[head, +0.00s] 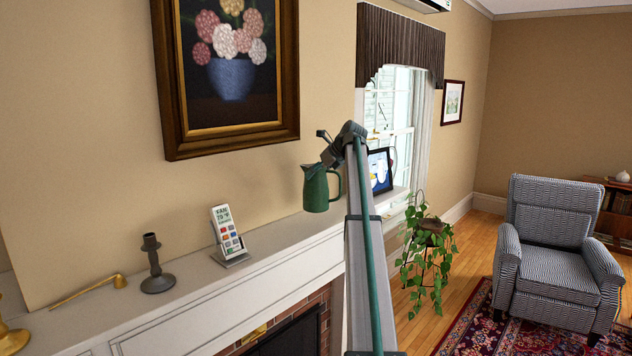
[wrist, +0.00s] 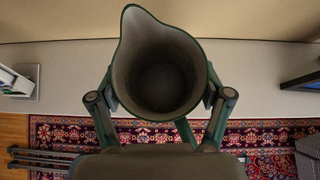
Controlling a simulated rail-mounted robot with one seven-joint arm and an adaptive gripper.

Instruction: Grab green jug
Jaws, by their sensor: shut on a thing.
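The green jug (head: 317,188) is upright at the right part of the white mantel shelf (head: 195,285) in the head view. I cannot tell whether its base touches the shelf or is just above it. My gripper (head: 328,158) is at the jug's upper part, and my arm hides some of the area to the right. In the wrist view I look down into the jug's open grey mouth (wrist: 160,75), with its spout toward the upper left. The fingers of my gripper (wrist: 160,98) are shut on the jug, one on each side.
A framed picture (head: 380,171) is behind my arm. A plant (head: 427,255) and an armchair (head: 556,245) are right.

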